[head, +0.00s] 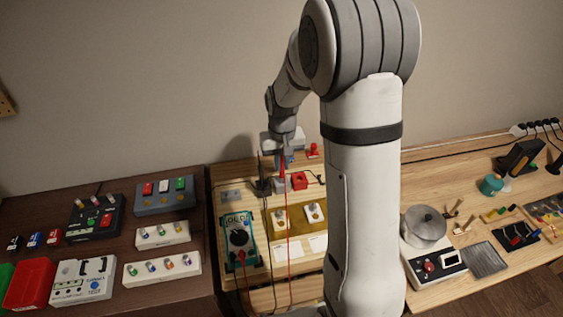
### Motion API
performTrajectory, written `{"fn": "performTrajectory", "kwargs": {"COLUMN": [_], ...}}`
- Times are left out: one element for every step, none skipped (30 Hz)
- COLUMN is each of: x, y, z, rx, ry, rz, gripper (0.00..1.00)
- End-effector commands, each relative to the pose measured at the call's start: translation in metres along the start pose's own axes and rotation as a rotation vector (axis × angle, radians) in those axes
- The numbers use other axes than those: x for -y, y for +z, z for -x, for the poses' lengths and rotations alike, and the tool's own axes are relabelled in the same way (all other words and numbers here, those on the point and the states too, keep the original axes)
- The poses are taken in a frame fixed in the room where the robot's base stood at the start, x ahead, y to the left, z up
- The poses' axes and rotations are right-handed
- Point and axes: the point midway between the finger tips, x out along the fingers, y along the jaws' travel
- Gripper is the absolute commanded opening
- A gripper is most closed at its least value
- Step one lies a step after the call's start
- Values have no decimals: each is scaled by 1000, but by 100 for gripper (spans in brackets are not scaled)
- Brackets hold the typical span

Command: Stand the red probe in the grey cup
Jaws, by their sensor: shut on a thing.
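My gripper (284,164) is over the back of the middle wooden bench, pointing down. It is shut on the red probe (285,172), which shows only as a thin red strip at the fingertips. A thin red lead hangs from there toward the front of the bench. A small grey holder (280,186), apparently the grey cup, is just below the fingertips. At this size I cannot tell whether the probe tip is above or inside it.
A red block (299,180) stands close to the right of the grey holder, and a dark object (262,186) to its left. A teal multimeter (238,238) lies in front. A yellow-brown board (292,221) with white-and-gold parts is nearby. My arm hides the bench's right side.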

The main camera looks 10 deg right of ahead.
Motion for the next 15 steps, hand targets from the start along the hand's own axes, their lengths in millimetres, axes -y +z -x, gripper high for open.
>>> {"fn": "performTrajectory", "kwargs": {"x": [0,0,0,0,0,0,0,0,0,0,0,0,0,0,1], "y": [0,0,0,0,0,0,0,0,0,0,0,0,0,0,0], "z": [0,0,0,0,0,0,-1,-1,-2,-2,-3,-4,-5,-6,-7], "rx": [0,0,0,0,0,0,0,0,0,0,0,0,0,0,0], "ry": [0,0,0,0,0,0,0,0,0,0,0,0,0,0,0], "rz": [0,0,0,1,1,1,1,1,1,1,1,1,1,1,1], "gripper": [0,0,0,0,0,0,0,0,0,0,0,0,0,0,0]}}
